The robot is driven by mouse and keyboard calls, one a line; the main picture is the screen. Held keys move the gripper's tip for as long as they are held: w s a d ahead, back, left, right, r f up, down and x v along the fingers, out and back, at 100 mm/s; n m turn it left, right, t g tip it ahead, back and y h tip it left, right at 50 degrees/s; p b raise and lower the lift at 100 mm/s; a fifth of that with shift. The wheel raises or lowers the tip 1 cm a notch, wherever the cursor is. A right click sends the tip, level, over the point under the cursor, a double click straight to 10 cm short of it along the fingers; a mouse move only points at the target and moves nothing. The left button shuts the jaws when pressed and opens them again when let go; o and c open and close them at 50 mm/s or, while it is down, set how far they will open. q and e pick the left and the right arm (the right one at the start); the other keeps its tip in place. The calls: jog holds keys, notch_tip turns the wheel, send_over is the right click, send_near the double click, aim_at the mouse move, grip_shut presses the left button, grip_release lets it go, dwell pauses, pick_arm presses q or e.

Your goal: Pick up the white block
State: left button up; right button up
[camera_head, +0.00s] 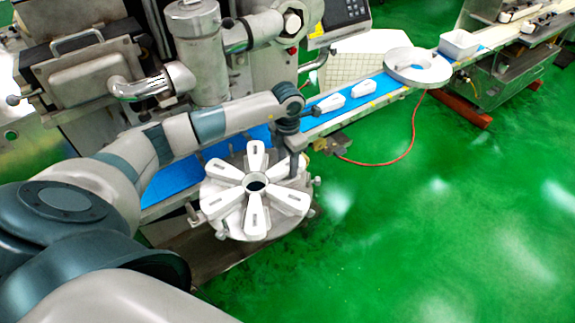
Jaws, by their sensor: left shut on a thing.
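Several white wedge-shaped blocks, one of them the lower-right block (286,201), lie spread like spokes on a round metal disc (237,221) around a central hub (255,184). My left gripper (294,164) points down at the disc's upper-right edge, beside the outer end of the upper-right white block (276,166). It is shut on that block, which seems to rest on the disc still; the fingers hide the contact. Two more white blocks (331,103) (363,88) lie on the blue conveyor belt behind. My right gripper is not in view.
A metal machine with a vertical cylinder (201,55) stands behind my left arm. A red cable (411,135) lies on the open green floor.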

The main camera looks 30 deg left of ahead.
aim_at(287, 164)
pick_arm(q)
jog(key=shift+r+b, duration=0.45)
jog(key=shift+r, duration=0.1)
notch_tip(287, 164, up, 2)
jog(key=shift+r+b, duration=0.2)
jog(key=shift+b, duration=0.65)
jog(key=w+d+r+b, duration=0.5)
jog(key=w+d+r, duration=0.2)
jog(key=w, duration=0.2)
jog(key=shift+d+r, duration=0.15)
jog(key=shift+d, duration=0.15)
jog(key=shift+s, duration=0.1)
